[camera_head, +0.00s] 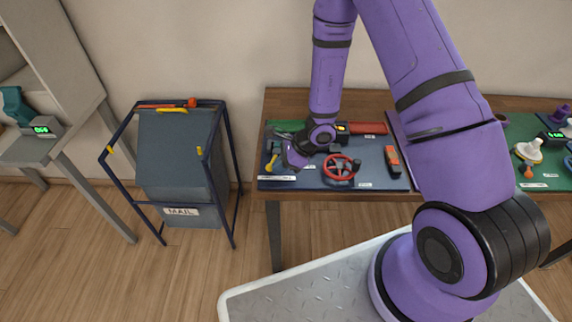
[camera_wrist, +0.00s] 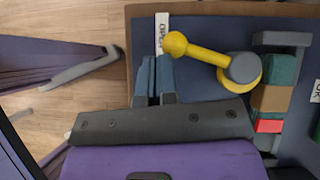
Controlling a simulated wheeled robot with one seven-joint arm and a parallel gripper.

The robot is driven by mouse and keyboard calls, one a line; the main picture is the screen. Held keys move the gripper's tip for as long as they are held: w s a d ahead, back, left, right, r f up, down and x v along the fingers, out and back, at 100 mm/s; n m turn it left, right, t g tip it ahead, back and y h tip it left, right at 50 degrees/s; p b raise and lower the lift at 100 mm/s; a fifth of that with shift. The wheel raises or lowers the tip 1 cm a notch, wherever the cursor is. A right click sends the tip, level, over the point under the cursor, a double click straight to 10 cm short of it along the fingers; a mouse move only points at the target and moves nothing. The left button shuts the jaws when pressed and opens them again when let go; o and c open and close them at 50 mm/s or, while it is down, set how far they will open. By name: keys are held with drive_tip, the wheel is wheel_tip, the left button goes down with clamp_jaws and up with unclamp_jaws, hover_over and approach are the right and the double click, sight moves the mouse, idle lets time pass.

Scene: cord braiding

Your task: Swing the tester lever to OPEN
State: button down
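The tester lever (camera_wrist: 205,54) is a yellow arm with a ball knob, turning on a grey hub (camera_wrist: 243,68) with a yellow base. In the wrist view its knob lies close to the white OPEN label (camera_wrist: 162,34). In the head view the lever (camera_head: 271,163) shows at the left end of the blue board. My gripper (camera_wrist: 156,62) has its two blue-grey fingers together with nothing between them. The fingertips are just left of and below the knob in the wrist view; I cannot tell whether they touch it. My gripper's tips are mostly hidden in the head view.
The blue board (camera_head: 375,180) on the wooden table also holds a red handwheel (camera_head: 341,168) and an orange-red device (camera_head: 392,158). Coloured blocks (camera_wrist: 275,98) stand right of the lever hub. A grey mail bin (camera_head: 178,150) stands on the floor left of the table.

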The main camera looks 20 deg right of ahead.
drive_tip(key=shift+w+a, duration=0.2)
drive_tip(key=shift+a, duration=0.3)
drive_tip(key=shift+w+a, duration=0.15)
drive_tip(key=shift+a, duration=0.3)
